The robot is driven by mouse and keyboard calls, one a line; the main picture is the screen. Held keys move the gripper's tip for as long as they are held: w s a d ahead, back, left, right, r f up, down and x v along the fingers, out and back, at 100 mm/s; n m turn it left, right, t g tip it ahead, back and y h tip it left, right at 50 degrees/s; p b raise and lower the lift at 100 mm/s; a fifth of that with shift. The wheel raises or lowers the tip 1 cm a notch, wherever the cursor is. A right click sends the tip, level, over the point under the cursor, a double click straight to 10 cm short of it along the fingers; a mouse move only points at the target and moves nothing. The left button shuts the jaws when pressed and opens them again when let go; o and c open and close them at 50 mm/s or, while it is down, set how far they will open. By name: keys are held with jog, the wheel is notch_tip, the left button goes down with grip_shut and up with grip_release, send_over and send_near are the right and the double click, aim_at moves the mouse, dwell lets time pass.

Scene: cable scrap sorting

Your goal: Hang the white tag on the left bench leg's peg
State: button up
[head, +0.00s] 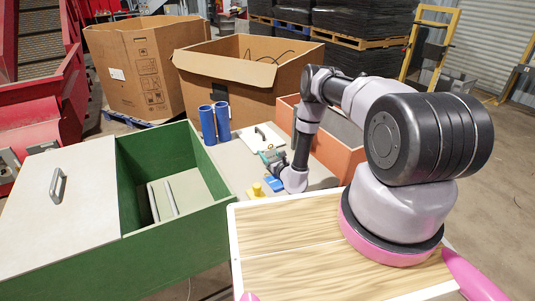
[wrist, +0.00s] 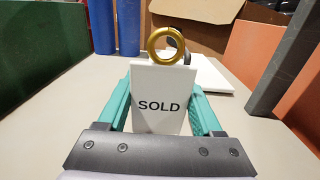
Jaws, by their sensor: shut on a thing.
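The white tag (wrist: 160,90) reads "SOLD" and has a gold ring (wrist: 166,45) at its top. In the wrist view it stands upright between the teal fingers of my gripper (wrist: 163,105), which is shut on it. The ring is clear above the fingers. In the head view my gripper (head: 271,157) is low over the grey worktop (head: 235,158); the tag is too small to make out there. I cannot identify the left bench leg or its peg in either view.
Two blue cylinders (head: 215,123) stand behind left of my gripper. A white plate (head: 262,136) with a dark handle lies behind it. Small yellow (head: 257,190) and blue (head: 275,184) items lie in front. A green bin (head: 190,235) flanks the left, an orange bin (head: 335,155) the right.

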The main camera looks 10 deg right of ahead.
jog(key=shift+f, duration=0.1)
jog(key=o, duration=1.4)
jog(key=shift+o, duration=0.2)
